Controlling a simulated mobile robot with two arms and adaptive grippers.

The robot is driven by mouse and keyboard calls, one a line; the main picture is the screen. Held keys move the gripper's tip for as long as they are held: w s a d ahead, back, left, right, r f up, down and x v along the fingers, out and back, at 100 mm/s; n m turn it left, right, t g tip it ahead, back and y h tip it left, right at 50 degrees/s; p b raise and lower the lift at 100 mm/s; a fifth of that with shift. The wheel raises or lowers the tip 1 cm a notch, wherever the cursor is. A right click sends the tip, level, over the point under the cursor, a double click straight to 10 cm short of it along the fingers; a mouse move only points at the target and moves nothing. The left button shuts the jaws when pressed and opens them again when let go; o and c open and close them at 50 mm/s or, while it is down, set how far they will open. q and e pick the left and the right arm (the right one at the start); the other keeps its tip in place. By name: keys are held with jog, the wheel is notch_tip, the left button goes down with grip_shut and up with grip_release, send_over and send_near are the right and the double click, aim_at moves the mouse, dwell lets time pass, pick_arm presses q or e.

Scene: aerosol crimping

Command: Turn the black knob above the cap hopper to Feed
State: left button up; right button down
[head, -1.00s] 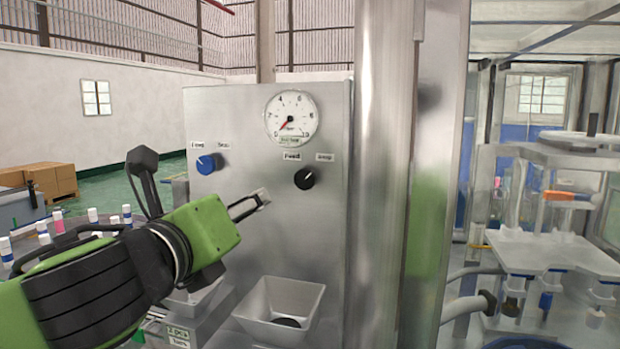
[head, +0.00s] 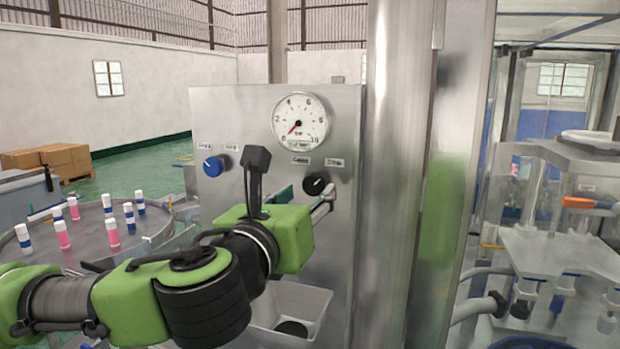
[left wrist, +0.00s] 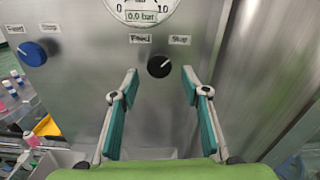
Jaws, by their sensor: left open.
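The black knob (head: 315,184) sits on the metal panel (head: 235,120), under the gauge and above the cap hopper (head: 318,303). In the left wrist view the knob (left wrist: 160,66) has a white pointer line aimed up and to the right, toward the Stop label (left wrist: 180,40); the Feed label (left wrist: 140,39) is at its upper left. My left gripper (head: 308,194) is open just in front of and below the knob. In the left wrist view its two teal-padded fingers (left wrist: 158,84) are spread apart, with the knob beyond and between their tips, not gripped. My right gripper is out of view.
A blue knob (head: 214,166) is on the panel's left side. A pressure gauge (head: 300,121) is above the black knob. A thick metal column (head: 398,170) stands close on the right. A round table (head: 90,240) with several bottles is at left.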

aim_at(315, 184)
pick_arm(q)
jog(key=shift+p+x, duration=0.3)
jog(key=shift+x, duration=0.9)
jog(key=c, duration=1.1)
